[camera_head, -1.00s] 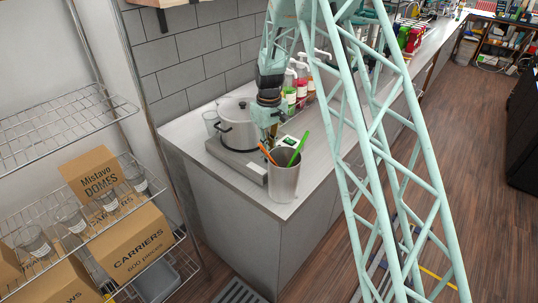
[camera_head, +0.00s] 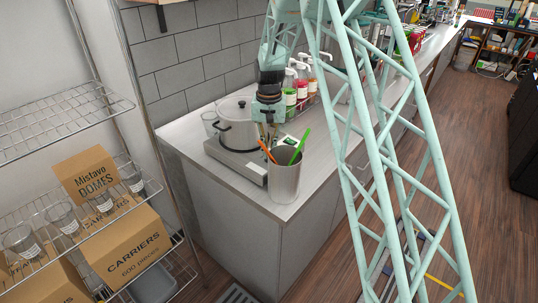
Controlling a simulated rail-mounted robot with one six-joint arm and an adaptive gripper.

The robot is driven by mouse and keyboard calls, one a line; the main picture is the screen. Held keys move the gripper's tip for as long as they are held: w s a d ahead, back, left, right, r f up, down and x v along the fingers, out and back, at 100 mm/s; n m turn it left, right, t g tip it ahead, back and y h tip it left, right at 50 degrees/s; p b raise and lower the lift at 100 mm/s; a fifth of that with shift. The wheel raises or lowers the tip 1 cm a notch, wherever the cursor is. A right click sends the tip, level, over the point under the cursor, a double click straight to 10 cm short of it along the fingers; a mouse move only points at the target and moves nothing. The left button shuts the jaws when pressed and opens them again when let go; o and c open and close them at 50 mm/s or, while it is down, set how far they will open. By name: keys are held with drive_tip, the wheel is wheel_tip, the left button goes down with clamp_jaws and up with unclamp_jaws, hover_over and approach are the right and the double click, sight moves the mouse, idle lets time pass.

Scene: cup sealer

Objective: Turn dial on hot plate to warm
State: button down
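The hot plate (camera_head: 222,152) is a flat grey unit on the counter with a steel pot (camera_head: 237,128) on top. My gripper (camera_head: 267,140) points down just right of the pot, over the front right part of the hot plate. Its fingers are small and dark here, and I cannot tell whether they are open or shut. The dial is not visible; the gripper and the metal cup hide part of that side of the hot plate.
A metal cup (camera_head: 284,183) with orange and green handled tools stands at the counter's front corner, close to my gripper. Pump bottles (camera_head: 290,97) stand behind. A clear cup (camera_head: 210,122) is left of the pot. A wire shelf (camera_head: 60,118) with boxes is at left.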

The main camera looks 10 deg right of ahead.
drive_tip(key=shift+m+b, duration=0.4)
drive_tip(key=shift+m, duration=0.8)
drive_tip(key=c, duration=2.8)
unclamp_jaws()
drive_tip(key=shift+r, duration=0.1)
wheel_tip(320, 180, up, 12)
drive_tip(key=shift+f, duration=0.1)
